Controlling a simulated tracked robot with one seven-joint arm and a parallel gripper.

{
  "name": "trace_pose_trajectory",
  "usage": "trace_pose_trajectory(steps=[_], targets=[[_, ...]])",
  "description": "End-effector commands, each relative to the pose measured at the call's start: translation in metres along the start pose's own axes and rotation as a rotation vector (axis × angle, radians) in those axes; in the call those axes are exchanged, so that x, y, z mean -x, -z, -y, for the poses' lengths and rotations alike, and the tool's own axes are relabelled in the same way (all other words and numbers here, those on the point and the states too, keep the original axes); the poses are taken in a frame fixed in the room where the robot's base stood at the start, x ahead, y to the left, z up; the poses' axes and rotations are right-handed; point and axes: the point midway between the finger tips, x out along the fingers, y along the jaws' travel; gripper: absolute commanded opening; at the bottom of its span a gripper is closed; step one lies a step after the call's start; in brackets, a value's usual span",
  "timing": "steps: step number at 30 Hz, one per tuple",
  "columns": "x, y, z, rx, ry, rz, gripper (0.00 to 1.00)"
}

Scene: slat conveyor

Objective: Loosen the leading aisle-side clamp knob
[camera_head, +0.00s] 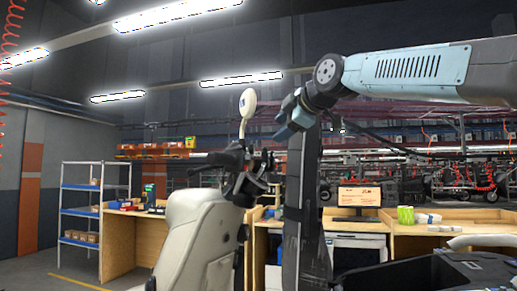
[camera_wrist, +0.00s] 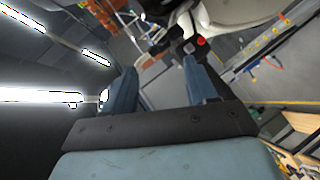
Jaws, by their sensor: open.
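My gripper (camera_wrist: 160,66) is open, its two blue fingers spread with nothing between them. It also shows in the head view (camera_head: 286,124), at the end of my arm reaching in from the right. A black jointed fixture (camera_head: 243,175) stands left of and below it, beside a pale seat-like body (camera_head: 195,240). A small red round part (camera_wrist: 201,41) sits on a black piece beyond the right fingertip in the wrist view; it may be the clamp knob, but I cannot tell for certain. My gripper appears apart from the fixture.
A white oval on a stem (camera_head: 247,103) rises above the fixture, close left of my gripper. Open floor lies at the lower left.

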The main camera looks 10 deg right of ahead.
Motion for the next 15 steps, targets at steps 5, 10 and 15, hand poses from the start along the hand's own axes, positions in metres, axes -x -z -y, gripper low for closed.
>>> trace_pose_trajectory(steps=[5, 10, 15], targets=[[-0.017, 0.001, 0.000, 0.004, 0.002, -0.001, 0.57], [-0.046, 0.002, 0.001, 0.004, 0.003, -0.001, 0.57], [-0.075, 0.002, 0.001, 0.004, 0.002, -0.002, 0.57]])
